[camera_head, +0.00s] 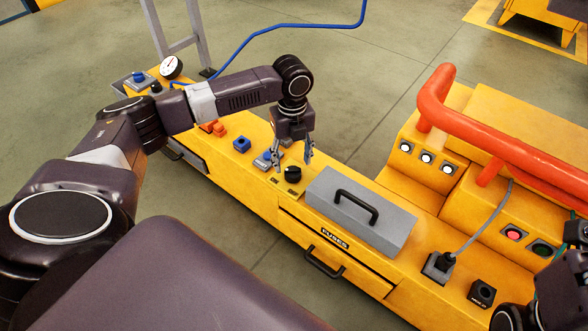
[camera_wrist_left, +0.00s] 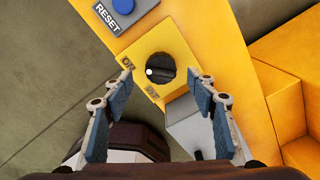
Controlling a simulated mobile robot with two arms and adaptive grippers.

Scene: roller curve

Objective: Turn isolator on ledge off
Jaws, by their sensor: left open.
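The isolator is a black rotary knob (camera_head: 293,174) on the yellow ledge (camera_head: 262,172), with ON and OFF labels beside it. In the left wrist view the knob (camera_wrist_left: 160,68) shows a white dot at its left end, near the labels; I cannot tell exactly which label it points at. My left gripper (camera_head: 292,161) is open above the knob, fingers pointing down. In the left wrist view its fingertips (camera_wrist_left: 160,82) are apart on either side of the knob, with nothing between them. Part of my right arm (camera_head: 562,290) shows at the right edge; its fingers are not clear.
A grey lidded box (camera_head: 340,220) with a black handle stands right of the knob. A blue RESET button (camera_wrist_left: 123,5) is close on the other side. A FUSES drawer (camera_head: 325,252) is below. An orange-red rail (camera_head: 500,150) and a plugged cable (camera_head: 440,264) are at right.

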